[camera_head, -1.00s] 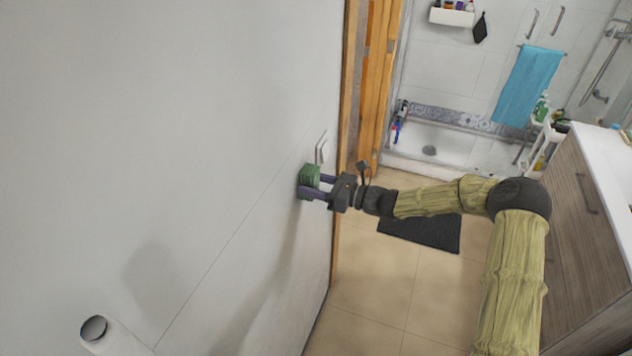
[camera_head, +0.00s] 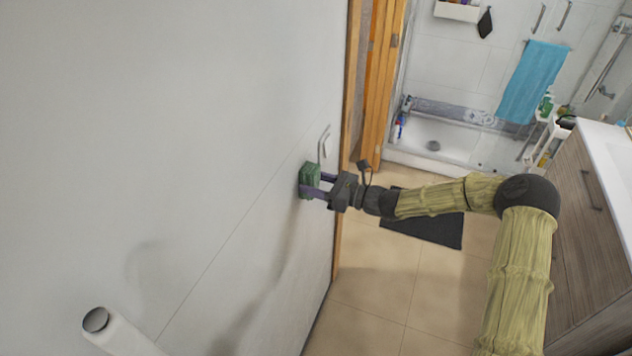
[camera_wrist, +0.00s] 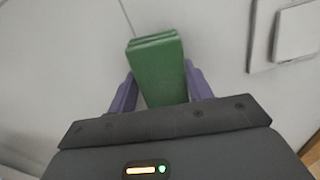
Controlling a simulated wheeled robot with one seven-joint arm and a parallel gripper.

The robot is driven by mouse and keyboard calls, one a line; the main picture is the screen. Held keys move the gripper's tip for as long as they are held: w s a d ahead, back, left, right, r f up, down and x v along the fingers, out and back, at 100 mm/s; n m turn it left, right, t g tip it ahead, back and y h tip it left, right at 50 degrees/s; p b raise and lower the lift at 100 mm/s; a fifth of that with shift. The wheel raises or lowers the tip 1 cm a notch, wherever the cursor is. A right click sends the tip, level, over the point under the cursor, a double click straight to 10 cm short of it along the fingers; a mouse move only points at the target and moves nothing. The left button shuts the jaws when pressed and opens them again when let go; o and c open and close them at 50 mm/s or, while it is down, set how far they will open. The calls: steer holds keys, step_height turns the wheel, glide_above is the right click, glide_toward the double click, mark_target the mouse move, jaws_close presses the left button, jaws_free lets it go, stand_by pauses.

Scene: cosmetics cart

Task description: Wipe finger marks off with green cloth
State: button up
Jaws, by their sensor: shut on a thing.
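The green cloth (camera_head: 309,181) is a folded, block-like bundle at the white wall, left of a light switch plate (camera_head: 325,146). My gripper (camera_head: 318,184) is shut on the cloth, with one purple finger on each side of it. In the wrist view the cloth (camera_wrist: 158,70) stands between the fingers (camera_wrist: 160,88), its far end at or close to the wall. I cannot tell whether it touches the wall. The switch plate (camera_wrist: 296,32) is at the upper right there. No clear finger marks can be made out on the wall.
The white wall (camera_head: 180,120) fills the left side. A wooden door frame (camera_head: 376,90) stands just right of the switch. A white cylinder (camera_head: 97,320) is at the lower left. A vanity (camera_head: 585,200) is at the right, with a dark mat (camera_head: 425,225) on the floor.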

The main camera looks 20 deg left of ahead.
steer(key=shift+s+a, duration=0.15)
steer(key=shift+s, duration=0.8)
steer(key=shift+r, duration=0.15)
steer(key=shift+r+p, duration=0.8)
steer(key=shift+r, duration=0.15)
steer(key=shift+w+f, duration=0.1)
steer(key=shift+w, duration=0.85)
steer(key=shift+w, duration=0.1)
steer(key=shift+w, duration=0.75)
